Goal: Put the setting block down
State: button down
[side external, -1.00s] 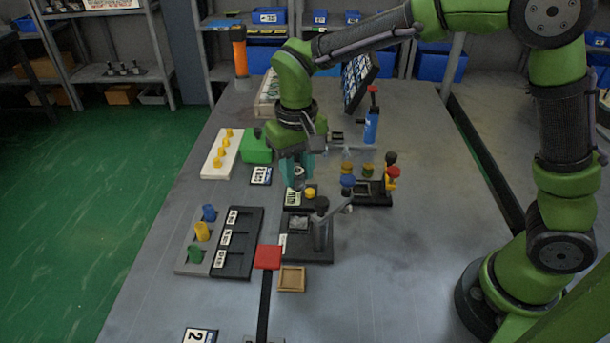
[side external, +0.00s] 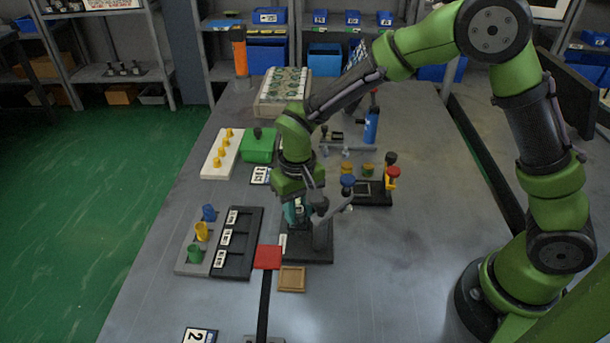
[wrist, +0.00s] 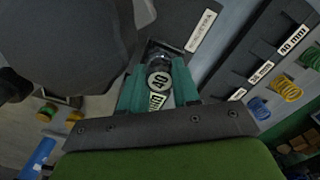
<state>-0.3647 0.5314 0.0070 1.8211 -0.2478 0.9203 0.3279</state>
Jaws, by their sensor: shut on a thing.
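My gripper (side external: 293,214) points down over the black stand (side external: 318,252) near the middle of the table. The stand's dark plate (wrist: 153,50) shows just beyond the block. In the side view, my gripper and the stand's post (side external: 322,225) largely hide the block. I cannot tell whether the block touches the plate.
The post stands close to the right of my gripper. A black three-slot tray (side external: 256,220) and a grey spring holder (side external: 187,268) lie to the left. A red pad (side external: 267,257) and a wooden tray (side external: 292,279) lie in front. A blue-knobbed valve (side external: 348,181) is at right.

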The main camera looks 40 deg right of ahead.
aim_at(298, 209)
jog(key=shift+f, duration=0.1)
jog(key=c, duration=0.8)
grip_release()
notch_tip(298, 209, up, 12)
jog(key=s+d+r+m+t+y, duration=0.1)
jog(key=s+d+r+t, duration=0.2)
jog(key=s+d, duration=0.3)
jog(key=s+d+r+t+y, duration=0.1)
jog(key=s+d+r+t, duration=0.3)
jog(key=s, duration=0.5)
jog(key=shift+s+d+r+m, duration=0.4)
jog(key=shift+d+r, duration=0.4)
jog(key=shift+d, duration=0.2)
jog(key=shift+w, duration=0.1)
